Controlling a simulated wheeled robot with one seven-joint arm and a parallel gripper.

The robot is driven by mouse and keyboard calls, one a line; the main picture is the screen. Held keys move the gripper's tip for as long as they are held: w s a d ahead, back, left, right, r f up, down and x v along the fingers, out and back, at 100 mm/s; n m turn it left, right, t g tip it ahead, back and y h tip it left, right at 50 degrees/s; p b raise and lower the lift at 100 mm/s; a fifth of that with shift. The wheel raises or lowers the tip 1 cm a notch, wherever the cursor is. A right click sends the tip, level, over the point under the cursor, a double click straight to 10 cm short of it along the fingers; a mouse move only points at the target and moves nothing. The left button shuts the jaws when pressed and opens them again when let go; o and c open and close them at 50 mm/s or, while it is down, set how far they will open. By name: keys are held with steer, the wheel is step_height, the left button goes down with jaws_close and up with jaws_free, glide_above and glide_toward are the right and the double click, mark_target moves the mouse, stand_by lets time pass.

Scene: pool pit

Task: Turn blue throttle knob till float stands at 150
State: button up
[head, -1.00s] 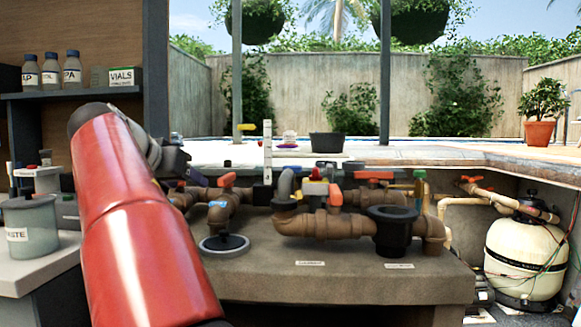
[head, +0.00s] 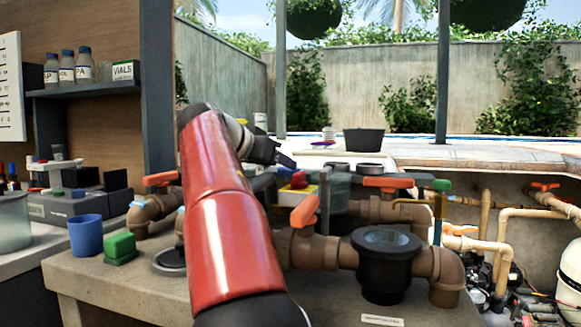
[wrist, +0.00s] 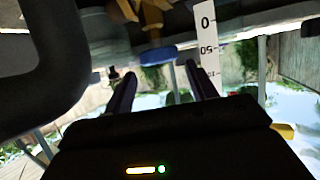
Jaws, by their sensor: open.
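The blue throttle knob (wrist: 157,57) shows in the wrist view as a flat blue disc below a brass fitting (wrist: 150,18). A white scale strip (wrist: 207,42) with dark numbers, 0 among them, hangs just right of it. My gripper (wrist: 160,72) is open, with one dark finger on each side of the knob's line. Nothing is held, and I cannot tell whether the fingers reach the knob. In the head view my gripper (head: 288,161) points right above the pipework, and the knob is hidden there. I cannot make out the float or its reading.
A thick dark curved pipe (wrist: 45,70) is close on the left in the wrist view. Brown pipes with orange handles (head: 305,211) and a black strainer (head: 388,262) stand right of my arm. A blue cup (head: 86,234) and a green block (head: 119,246) sit left.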

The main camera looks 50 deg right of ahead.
mark_target(284, 168)
steer(key=shift+x, duration=2.1)
steer(key=c, duration=0.7)
steer(key=shift+w+r+m+g+p, duration=0.15)
steer(key=shift+m+g+p, duration=0.25)
steer(key=shift+g+p, duration=0.25)
steer(key=o, duration=0.7)
